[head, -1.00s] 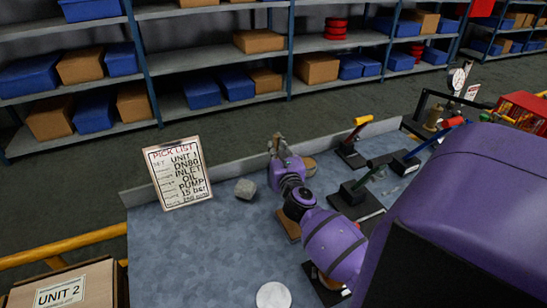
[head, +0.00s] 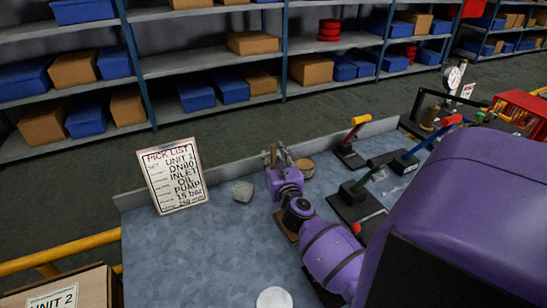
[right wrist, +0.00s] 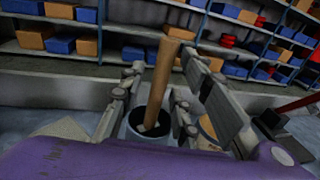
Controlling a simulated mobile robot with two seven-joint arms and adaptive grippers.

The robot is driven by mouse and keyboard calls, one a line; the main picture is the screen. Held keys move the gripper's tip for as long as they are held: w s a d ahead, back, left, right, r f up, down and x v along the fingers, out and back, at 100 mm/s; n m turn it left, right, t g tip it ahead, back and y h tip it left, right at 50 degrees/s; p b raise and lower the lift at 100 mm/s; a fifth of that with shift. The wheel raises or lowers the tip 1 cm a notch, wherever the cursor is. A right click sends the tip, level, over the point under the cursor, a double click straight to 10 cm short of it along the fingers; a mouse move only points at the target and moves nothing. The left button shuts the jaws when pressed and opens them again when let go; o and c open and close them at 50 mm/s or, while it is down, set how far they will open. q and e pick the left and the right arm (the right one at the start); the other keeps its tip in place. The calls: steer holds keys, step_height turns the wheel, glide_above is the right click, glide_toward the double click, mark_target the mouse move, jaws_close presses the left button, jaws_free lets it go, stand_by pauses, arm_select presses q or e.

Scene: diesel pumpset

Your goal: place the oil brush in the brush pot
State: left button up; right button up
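The oil brush shows as a brown wooden handle (right wrist: 166,75) in the right wrist view, upright with a slight tilt. Its lower end is inside the rim of the brush pot (right wrist: 135,130), a bluish pot with a dark inside. Whether the brush rests on the pot's bottom cannot be told. My right gripper (right wrist: 160,92) has its fingers apart on either side of the handle, with gaps visible. In the head view the right gripper (head: 275,158) is at the bench's back edge, with the handle (head: 273,152) between its fingers; the pot is mostly hidden there. My left gripper is not in view.
A round tan-topped container (head: 305,167) stands just right of the gripper. Tools with yellow and red handles (head: 361,120) stand to the right. The bench's left front is mostly clear.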

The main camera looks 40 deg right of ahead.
steer(key=shift+r, duration=0.2)
steer(key=shift+s+a, duration=0.15)
steer(key=shift+s, duration=0.05)
steer(key=v, duration=1.1)
steer(key=shift+s, duration=0.25)
steer(key=shift+a+f, duration=0.1)
steer(key=shift+a, duration=0.05)
